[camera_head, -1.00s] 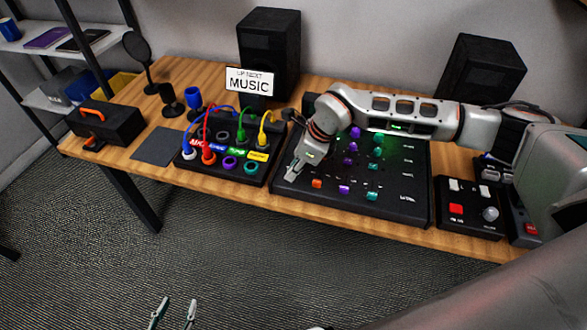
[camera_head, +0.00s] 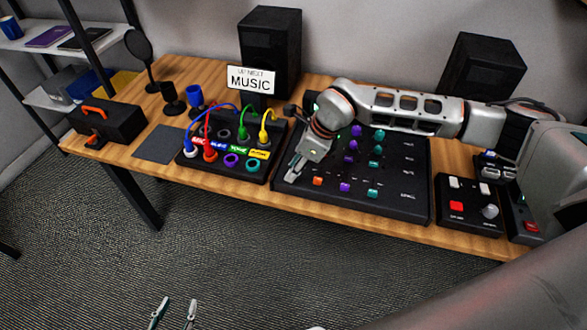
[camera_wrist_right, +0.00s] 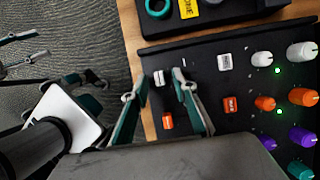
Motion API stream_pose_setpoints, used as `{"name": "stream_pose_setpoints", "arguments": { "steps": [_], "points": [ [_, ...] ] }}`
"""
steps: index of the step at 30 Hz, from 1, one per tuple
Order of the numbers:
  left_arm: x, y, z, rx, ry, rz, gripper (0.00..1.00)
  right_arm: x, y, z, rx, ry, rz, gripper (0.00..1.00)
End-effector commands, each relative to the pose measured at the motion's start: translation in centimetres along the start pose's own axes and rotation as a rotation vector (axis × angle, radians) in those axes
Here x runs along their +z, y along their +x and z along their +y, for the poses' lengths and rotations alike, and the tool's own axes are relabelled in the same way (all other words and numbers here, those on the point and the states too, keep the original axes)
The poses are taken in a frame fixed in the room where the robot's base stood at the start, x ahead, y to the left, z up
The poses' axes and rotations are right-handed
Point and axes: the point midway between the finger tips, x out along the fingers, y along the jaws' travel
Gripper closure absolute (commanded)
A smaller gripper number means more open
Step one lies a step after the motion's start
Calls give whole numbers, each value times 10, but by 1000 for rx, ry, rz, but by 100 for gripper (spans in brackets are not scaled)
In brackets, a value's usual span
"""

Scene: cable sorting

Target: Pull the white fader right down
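The white fader cap (camera_wrist_right: 158,78) shows in the right wrist view, near the edge of the black mixer panel. My right gripper (camera_wrist_right: 159,80) is open, with one finger on each side of the cap and small gaps visible. In the head view my right gripper (camera_head: 291,174) is over the front left of the black mixer (camera_head: 400,205) and hides the white fader. My left gripper (camera_head: 175,312) is open and empty at the bottom of the head view, over the floor.
An orange cap (camera_wrist_right: 168,120) lies beside the white fader. A white button (camera_wrist_right: 224,62) and several coloured knobs sit further along. Left of the mixer is a patch box (camera_head: 222,178) with coloured cables. A small control box (camera_head: 470,220) stands to the right.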

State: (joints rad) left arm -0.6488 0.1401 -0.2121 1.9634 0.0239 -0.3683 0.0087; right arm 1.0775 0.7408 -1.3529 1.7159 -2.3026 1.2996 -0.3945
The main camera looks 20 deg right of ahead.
Motion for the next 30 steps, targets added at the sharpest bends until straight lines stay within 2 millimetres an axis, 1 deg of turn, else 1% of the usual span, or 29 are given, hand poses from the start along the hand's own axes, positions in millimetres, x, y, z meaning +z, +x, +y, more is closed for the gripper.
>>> {"name": "stream_pose_setpoints", "arguments": {
  "steps": [9, 12, 15, 18, 21, 30],
  "points": [
    [0, 0, 0, 0, -1, -1, 60, 0, -64, -2, -4, 0, -3, 72],
    [0, 0, 0, 0, -1, -1, 60, 0, -82, -2, -4, 0, -3, 72],
    [0, 0, 0, 1, -1, -1, 60, 0, -95, -1, -3, -1, -2, 72],
    [0, 0, 0, 1, -1, -1, 60, 0, -104, -1, -1, 0, -1, 72],
    [0, 0, 0, 1, -1, -1, 60, 0, -109, 0, 0, -1, -1, 72],
    [0, 0, 0, 1, -2, 0, 60, 0, -110, 0, 0, 0, -1, 72]
  ]
}}
